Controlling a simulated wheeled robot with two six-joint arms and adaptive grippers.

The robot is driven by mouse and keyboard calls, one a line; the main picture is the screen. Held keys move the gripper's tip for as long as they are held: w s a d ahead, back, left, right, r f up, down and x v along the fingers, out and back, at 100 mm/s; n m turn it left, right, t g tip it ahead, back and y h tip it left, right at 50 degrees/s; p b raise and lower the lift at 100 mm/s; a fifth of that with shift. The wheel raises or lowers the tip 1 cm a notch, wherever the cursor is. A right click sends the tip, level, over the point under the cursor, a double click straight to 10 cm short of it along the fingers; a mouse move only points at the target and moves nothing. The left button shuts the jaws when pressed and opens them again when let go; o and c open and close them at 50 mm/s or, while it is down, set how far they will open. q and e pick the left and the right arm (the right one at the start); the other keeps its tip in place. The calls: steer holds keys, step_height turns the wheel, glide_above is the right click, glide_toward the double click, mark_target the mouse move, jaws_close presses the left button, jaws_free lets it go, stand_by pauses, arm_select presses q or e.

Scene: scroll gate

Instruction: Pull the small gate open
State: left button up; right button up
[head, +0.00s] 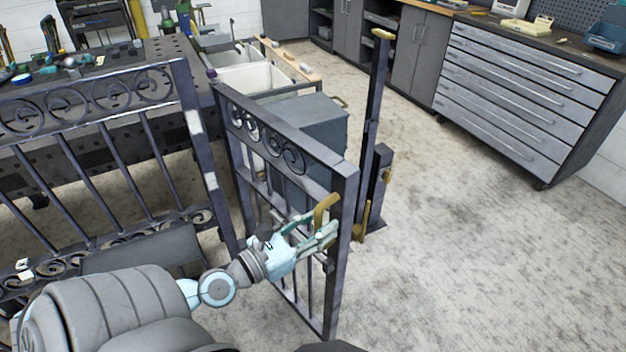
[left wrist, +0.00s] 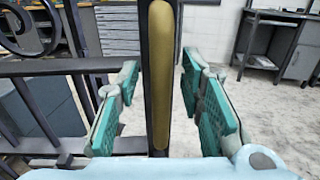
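The small gate (head: 283,128) is dark metal with scrollwork along its top and upright bars. It hangs by the fixed fence on its left, and its free edge is nearer to me. A brass handle (head: 325,207) is on its free-edge upright. My left gripper (head: 328,232) is at this handle with its fingers apart. In the left wrist view the brass handle (left wrist: 160,75) stands upright between the two teal finger pads (left wrist: 162,115), with a visible gap on each side. The right gripper is not in view.
A fixed scroll fence (head: 95,110) stands at left. A tall dark post (head: 375,100) and a short post (head: 379,185) with brass parts stand just beyond the gate's free edge. A grey drawer cabinet (head: 520,95) is at back right. The floor (head: 480,260) at right is clear.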

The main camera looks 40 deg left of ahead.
arm_select(q)
steer(key=s+a, duration=0.1)
steer(key=s, duration=0.6)
steer(key=shift+a, duration=0.15)
